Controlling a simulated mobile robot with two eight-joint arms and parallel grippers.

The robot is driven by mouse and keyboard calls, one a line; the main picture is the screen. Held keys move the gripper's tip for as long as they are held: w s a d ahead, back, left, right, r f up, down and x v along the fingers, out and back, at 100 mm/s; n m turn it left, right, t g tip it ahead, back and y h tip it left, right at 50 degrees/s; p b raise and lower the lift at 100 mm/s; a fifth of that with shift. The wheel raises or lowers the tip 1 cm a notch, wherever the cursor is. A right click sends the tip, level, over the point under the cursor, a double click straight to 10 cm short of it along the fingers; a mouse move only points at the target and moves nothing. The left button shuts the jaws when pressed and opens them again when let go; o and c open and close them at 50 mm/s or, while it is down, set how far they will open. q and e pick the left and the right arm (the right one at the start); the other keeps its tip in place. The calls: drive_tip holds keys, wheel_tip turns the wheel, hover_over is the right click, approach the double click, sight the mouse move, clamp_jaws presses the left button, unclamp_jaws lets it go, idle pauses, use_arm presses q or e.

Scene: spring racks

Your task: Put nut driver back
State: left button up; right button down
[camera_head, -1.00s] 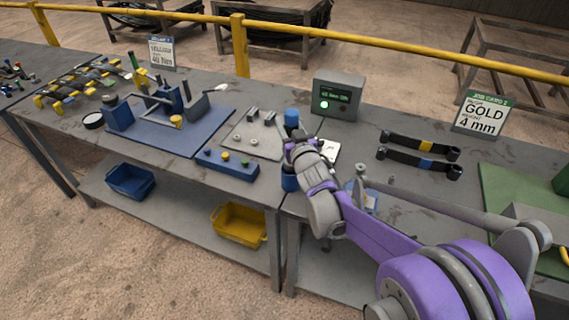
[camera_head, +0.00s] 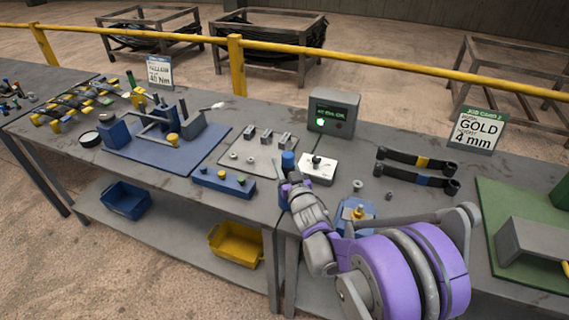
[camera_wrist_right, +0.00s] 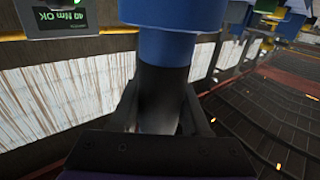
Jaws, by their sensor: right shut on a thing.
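My right gripper (camera_head: 285,184) is shut on an upright tool with a blue cylinder top (camera_head: 288,160), which I take to be the nut driver. In the right wrist view the blue top (camera_wrist_right: 165,30) stands above a dark neck (camera_wrist_right: 163,90) between the two fingers. The tool's lower end is hidden behind my gripper and arm in the head view. I cannot tell whether it touches the bench. My left gripper is not in view.
A blue fixture (camera_head: 355,217) stands near my arm.

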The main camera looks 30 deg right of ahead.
drive_tip(key=c, duration=0.8)
unclamp_jaws()
drive_tip(key=shift+f, duration=0.15)
drive_tip(key=o, duration=0.4)
drive_tip(key=s+a+b, duration=0.1)
drive_tip(key=s+a, duration=0.1)
drive_tip(key=s, duration=1)
drive_tip(key=s+a+f+g+y, duration=0.1)
drive_tip(key=s+a+f+g, duration=0.2)
drive_tip(key=s, duration=0.4)
drive_tip(key=s+a+f+n+g+y, duration=0.1)
drive_tip(key=s+a+f+g, duration=0.3)
drive_tip(key=s, duration=0.3)
drive_tip(key=s+a+f+n+g+y, duration=0.1)
drive_tip(key=s+a+f+g, duration=0.2)
drive_tip(key=s+a+g, duration=0.2)
drive_tip(key=shift+s+a+f, duration=0.15)
drive_tip(key=shift+s+a, duration=0.1)
drive_tip(key=shift+s, duration=0.25)
drive_tip(key=shift+s+a+f, duration=0.1)
drive_tip(key=shift+s+a, duration=0.1)
drive_tip(key=shift+s, duration=0.3)
